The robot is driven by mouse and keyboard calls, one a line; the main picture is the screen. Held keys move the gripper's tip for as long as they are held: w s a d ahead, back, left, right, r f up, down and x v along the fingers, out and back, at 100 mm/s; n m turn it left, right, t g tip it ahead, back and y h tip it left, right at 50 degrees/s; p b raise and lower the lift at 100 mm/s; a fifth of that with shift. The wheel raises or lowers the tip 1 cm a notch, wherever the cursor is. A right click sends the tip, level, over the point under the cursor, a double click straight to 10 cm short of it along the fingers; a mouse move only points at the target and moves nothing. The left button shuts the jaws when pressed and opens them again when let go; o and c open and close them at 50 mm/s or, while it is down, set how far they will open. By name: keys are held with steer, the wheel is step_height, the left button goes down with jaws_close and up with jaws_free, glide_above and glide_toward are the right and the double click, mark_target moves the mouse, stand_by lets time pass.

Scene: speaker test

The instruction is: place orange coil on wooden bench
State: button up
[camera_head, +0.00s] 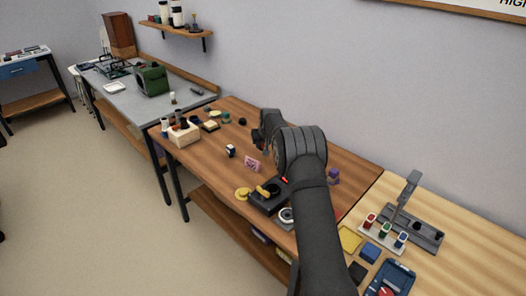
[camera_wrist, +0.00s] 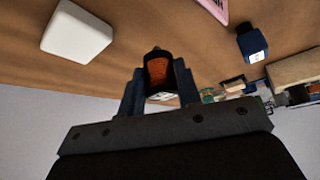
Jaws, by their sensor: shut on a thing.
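The orange coil (camera_wrist: 158,70) shows in the wrist view, upright in appearance between the two fingers of my gripper (camera_wrist: 159,84). My gripper is shut on it, and the fingers cover its sides. In the head view my gripper (camera_head: 262,142) is over the back part of the brown wooden bench (camera_head: 205,163); the coil is mostly hidden there by the gripper and arm. The brown wooden bench surface also fills the upper part of the wrist view (camera_wrist: 195,32). I cannot tell whether the coil touches the bench.
A pink card (camera_head: 252,164) and a small dark bottle (camera_head: 231,151) stand left of my arm. A black device (camera_head: 268,200) lies nearer the front edge. A white block (camera_wrist: 76,32) shows in the wrist view. A wooden box (camera_head: 184,136) stands at the bench's left end.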

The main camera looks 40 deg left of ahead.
steer(key=shift+f, duration=1.85)
steer(key=shift+f, duration=0.1)
steer(key=o, duration=1)
steer(key=shift+f, duration=0.1)
steer(key=shift+d+r, duration=0.1)
steer(key=shift+r, duration=0.2)
steer(key=shift+o, duration=0.4)
steer(key=v, duration=1.1)
steer(key=shift+s+r, duration=0.2)
steer(key=shift+r, duration=0.15)
